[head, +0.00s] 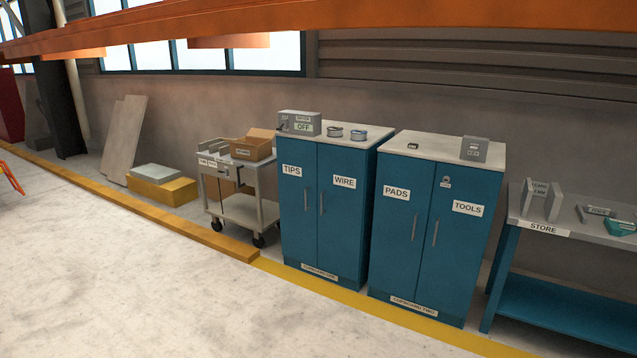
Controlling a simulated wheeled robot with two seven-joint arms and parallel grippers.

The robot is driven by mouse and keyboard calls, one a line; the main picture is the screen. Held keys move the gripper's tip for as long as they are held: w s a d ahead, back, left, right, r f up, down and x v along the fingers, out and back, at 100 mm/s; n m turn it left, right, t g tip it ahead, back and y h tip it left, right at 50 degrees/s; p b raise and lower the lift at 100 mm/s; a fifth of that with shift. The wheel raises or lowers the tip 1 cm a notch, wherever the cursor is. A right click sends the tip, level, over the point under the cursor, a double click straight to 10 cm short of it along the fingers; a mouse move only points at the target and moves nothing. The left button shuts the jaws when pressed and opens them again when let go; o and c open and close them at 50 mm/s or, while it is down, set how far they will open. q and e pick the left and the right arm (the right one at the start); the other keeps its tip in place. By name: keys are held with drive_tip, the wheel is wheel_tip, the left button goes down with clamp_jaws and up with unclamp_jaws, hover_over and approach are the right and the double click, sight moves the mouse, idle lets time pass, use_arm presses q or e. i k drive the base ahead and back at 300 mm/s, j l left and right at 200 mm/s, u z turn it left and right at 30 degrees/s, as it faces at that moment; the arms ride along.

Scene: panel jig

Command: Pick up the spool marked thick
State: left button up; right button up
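Two small spools sit on the top of the left blue cupboard, which bears the words TIPS and WIRE. The left spool (335,131) is dark with a pale rim. The right spool (360,134) looks blue and grey and stands close beside it. Both are too small for me to read any marking, so I cannot tell which one is marked thick. The left cupboard (301,222) has both doors shut. Neither of my grippers is in view.
A grey box marked OFF (299,123) stands left of the spools. A second blue cupboard (405,235), a STORE bench (545,229) and a wheeled trolley (243,210) flank them. A yellow floor line (340,302) runs in front. The pale floor (150,290) is clear.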

sight(356, 135)
drive_tip(key=i, duration=2.85)
